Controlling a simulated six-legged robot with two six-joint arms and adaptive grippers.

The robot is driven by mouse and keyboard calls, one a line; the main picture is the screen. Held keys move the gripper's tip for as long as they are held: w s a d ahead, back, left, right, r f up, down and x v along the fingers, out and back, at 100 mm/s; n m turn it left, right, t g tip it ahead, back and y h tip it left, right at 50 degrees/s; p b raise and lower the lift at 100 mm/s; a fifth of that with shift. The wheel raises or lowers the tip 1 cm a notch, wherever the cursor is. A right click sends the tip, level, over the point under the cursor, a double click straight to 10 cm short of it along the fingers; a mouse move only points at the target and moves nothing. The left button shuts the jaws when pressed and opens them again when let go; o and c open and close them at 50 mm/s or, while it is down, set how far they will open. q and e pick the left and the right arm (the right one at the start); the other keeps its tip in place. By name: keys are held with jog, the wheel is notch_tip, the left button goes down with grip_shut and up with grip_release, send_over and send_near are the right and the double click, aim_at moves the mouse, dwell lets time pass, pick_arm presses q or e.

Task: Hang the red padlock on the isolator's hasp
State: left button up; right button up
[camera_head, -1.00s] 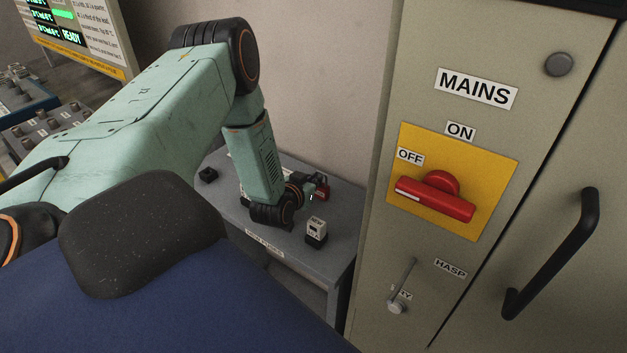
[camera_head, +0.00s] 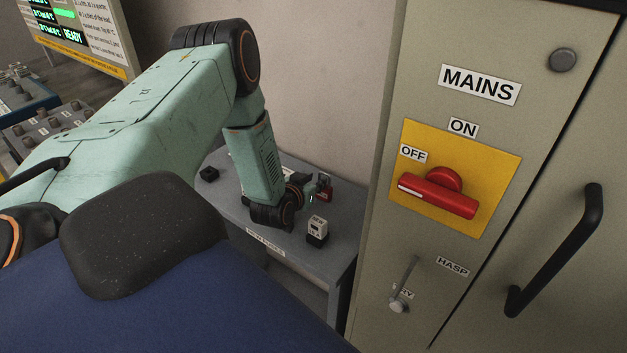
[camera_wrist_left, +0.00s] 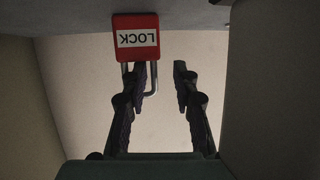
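The red padlock (camera_head: 325,190) is on the grey bench beside the cabinet, just past my left gripper (camera_head: 308,190). In the left wrist view the padlock (camera_wrist_left: 136,32) shows its LOCK label upside down, with its metal shackle towards my fingers. My left gripper (camera_wrist_left: 160,72) is open; the shackle shows by its left finger, and I cannot tell whether they touch. The HASP label (camera_head: 452,266) is low on the cabinet, with a metal rod and round knob (camera_head: 398,304) to its left. The red isolator handle (camera_head: 438,196) lies towards OFF. My right gripper is not in view.
A black-and-white block (camera_head: 317,231) stands on the bench (camera_head: 335,262) near my left gripper, and a black block (camera_head: 209,174) lies at its left. The tall cabinet (camera_head: 375,270) has a protruding black handle (camera_head: 555,250). A wall closes off the back.

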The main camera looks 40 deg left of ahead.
pick_arm(q)
jog(key=p+v, duration=0.1)
jog(key=v, duration=0.6)
jog(key=shift+a+r, duration=0.1)
jog(key=shift+a, duration=0.05)
jog(key=shift+s+d+r+p, duration=0.1)
jog(key=shift+s+d+p, duration=0.15)
jog(key=shift+s+p, duration=0.1)
